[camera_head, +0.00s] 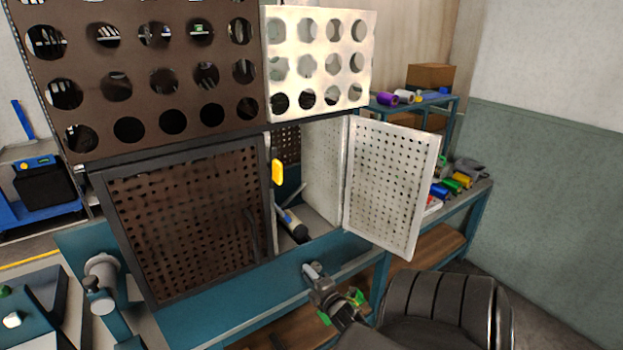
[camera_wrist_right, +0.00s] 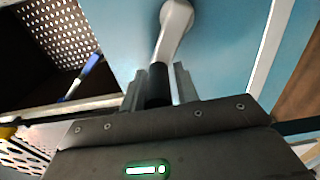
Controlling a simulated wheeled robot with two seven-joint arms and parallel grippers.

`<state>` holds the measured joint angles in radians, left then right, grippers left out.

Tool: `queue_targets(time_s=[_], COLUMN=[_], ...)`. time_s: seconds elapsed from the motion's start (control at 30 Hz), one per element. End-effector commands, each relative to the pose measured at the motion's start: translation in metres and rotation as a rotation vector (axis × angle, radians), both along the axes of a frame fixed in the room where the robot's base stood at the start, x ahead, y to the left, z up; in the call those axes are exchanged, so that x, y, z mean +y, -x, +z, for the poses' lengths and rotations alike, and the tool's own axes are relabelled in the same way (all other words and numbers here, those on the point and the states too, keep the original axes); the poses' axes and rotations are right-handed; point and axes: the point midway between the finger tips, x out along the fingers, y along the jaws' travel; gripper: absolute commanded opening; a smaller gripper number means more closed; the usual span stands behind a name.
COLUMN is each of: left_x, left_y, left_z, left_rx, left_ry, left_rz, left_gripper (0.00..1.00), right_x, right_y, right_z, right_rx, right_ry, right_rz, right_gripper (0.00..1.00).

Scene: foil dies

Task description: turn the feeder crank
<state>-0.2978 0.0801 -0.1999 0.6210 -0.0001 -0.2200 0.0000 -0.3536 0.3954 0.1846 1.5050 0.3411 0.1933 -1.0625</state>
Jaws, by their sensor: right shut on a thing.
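The feeder crank shows in the right wrist view as a pale metal arm (camera_wrist_right: 176,18) with a black handle (camera_wrist_right: 158,82), against a blue panel. My right gripper (camera_wrist_right: 159,90) is shut on the black handle, with one finger on each side of it. In the head view my right gripper (camera_head: 318,282) is in front of the blue front below the open cabinet. There the crank is small and mostly hidden by the gripper. My left gripper is not in view.
A perforated white door (camera_head: 392,185) stands open to the right above my right gripper. The brown perforated door (camera_head: 185,215) beside it is closed. A bottle-like item (camera_head: 293,222) lies in the open compartment. A blue bench (camera_head: 455,200) with coloured items stands at right.

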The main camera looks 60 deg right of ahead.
Motion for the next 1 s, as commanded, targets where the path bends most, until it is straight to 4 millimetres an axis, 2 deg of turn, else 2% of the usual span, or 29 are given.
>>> queue_targets(time_s=[0.03, 0.6, 1.0], left_x=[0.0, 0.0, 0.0], left_y=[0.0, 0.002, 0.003], left_z=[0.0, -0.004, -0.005], left_rx=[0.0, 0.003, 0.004], left_ry=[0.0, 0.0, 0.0], left_rz=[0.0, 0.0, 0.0], left_gripper=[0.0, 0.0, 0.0], right_x=[-0.005, 0.001, -0.001], right_y=[0.001, -0.004, -0.004], right_z=[0.0, -0.028, -0.043], right_rx=[0.017, 0.233, 0.35], right_ry=[0.049, 0.544, 0.817], right_rz=[-0.012, -0.009, -0.01], right_gripper=[0.0, 0.0, 0.0])
